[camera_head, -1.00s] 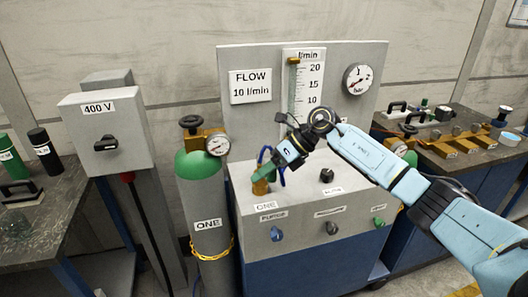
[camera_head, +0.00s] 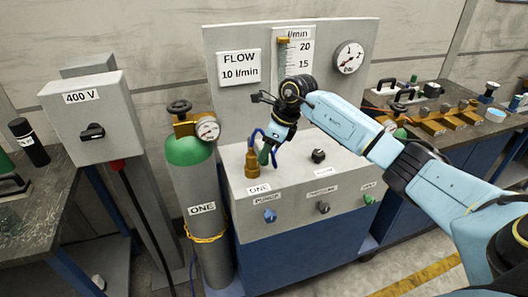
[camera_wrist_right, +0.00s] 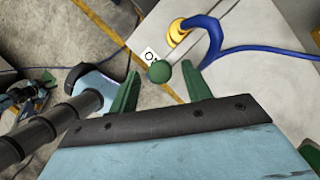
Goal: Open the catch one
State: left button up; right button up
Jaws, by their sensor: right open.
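A brass fitting (camera_head: 252,165) with a blue hose stands on the grey bench top behind a label "ONE" (camera_head: 258,188). In the right wrist view the brass fitting (camera_wrist_right: 177,32) and blue hose (camera_wrist_right: 213,35) lie beyond my fingers. A round green knob (camera_wrist_right: 160,71) shows between the fingertips there, close to a partly hidden label (camera_wrist_right: 148,56). My right gripper (camera_head: 265,156) is open, pointing down beside the brass fitting. I cannot tell whether its green fingers touch the knob. The knob is not distinct in the head view. My left gripper is not in view.
A green-topped gas cylinder (camera_head: 204,220), also labelled "ONE", stands left of the bench. A black knob (camera_head: 318,156) is to the right on the bench top. Knobs line the front. The flow panel (camera_head: 225,45) rises behind, and a 400 V box (camera_head: 85,120) stands left.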

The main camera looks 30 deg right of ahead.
jog(key=shift+x, duration=1.1)
grip_shut()
